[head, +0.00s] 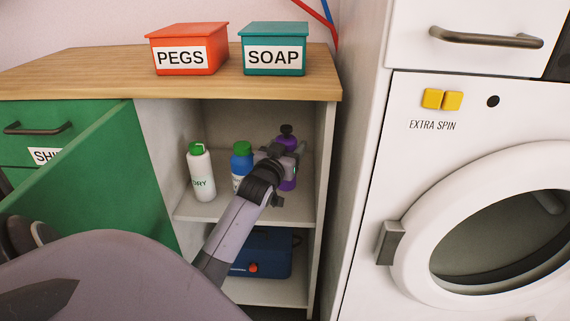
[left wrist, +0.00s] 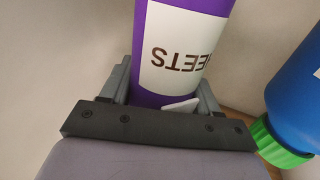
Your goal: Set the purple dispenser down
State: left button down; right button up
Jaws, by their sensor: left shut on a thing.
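The purple dispenser (head: 288,184) is upright inside the open cabinet, at the right of the upper shelf (head: 218,209). It has a dark top. My left gripper (head: 283,163) reaches in from the front and is shut around its body. In the left wrist view the dispenser (left wrist: 150,60) stands between the two fingers, its white label upside down and reading "EETS". I cannot tell whether its base touches the shelf. My right gripper is not in view.
A blue bottle with a green cap (head: 241,163) stands close left of the dispenser, and a white bottle (head: 200,175) is further left. The cabinet's right wall (head: 322,160) is close on the right. A green door (head: 100,195) stands open at left. A blue box (head: 270,255) sits below.

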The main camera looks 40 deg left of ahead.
pick_arm(q)
notch_tip(320, 180, down, 4)
jog(key=shift+f+b, duration=0.1)
jog(key=shift+b, duration=0.9)
jog(key=shift+f, duration=0.25)
jog(key=shift+r, duration=0.15)
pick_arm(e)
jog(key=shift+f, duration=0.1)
pick_arm(q)
jog(key=shift+c, duration=1.3)
grip_release()
jog(key=shift+f, duration=0.25)
jog(key=shift+r, duration=0.1)
